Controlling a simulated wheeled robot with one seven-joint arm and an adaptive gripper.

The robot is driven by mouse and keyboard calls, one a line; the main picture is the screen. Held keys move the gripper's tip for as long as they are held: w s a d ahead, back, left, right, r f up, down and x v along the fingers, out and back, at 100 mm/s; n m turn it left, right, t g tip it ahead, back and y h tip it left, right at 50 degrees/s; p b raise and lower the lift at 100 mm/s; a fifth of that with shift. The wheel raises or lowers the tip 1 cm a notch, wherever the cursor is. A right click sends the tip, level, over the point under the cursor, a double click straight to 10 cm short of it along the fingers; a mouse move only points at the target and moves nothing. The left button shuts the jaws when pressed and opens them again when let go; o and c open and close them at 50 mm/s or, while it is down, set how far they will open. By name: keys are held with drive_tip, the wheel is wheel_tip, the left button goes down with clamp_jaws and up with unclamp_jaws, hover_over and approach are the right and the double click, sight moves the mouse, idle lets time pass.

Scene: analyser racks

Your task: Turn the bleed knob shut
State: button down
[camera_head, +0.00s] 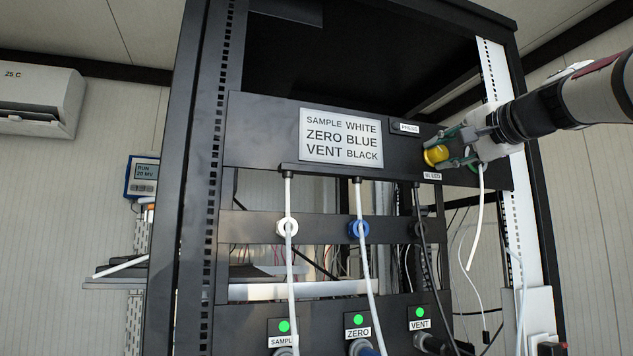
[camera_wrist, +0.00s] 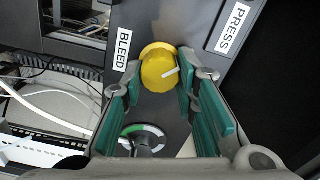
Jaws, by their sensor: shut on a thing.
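The bleed knob (camera_head: 435,155) is yellow and round, on the rack's upper black panel, above the BLEED label (camera_head: 432,176). In the wrist view the knob (camera_wrist: 159,72) shows a white pointer mark, slanted toward the right finger. My gripper (camera_head: 452,150) comes in from the right and is shut on the knob. In the wrist view its teal-padded fingers (camera_wrist: 156,88) stand on either side of the knob. A round dial with a green part (camera_wrist: 143,138) shows between the fingers, partly covered by a dark part.
A PRESS label (camera_head: 409,128) sits just above the knob. A sign (camera_head: 341,136) reads sample white, zero blue, vent black. White tubes and a black tube hang below. SAMPLE, ZERO and VENT ports (camera_head: 419,325) have green lights. A loose white tube (camera_head: 475,220) hangs under my gripper.

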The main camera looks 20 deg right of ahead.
drive_tip(key=c, duration=1.3)
unclamp_jaws()
drive_tip(key=shift+w, duration=0.1)
drive_tip(key=s, duration=1.2)
drive_tip(key=shift+d, duration=0.15)
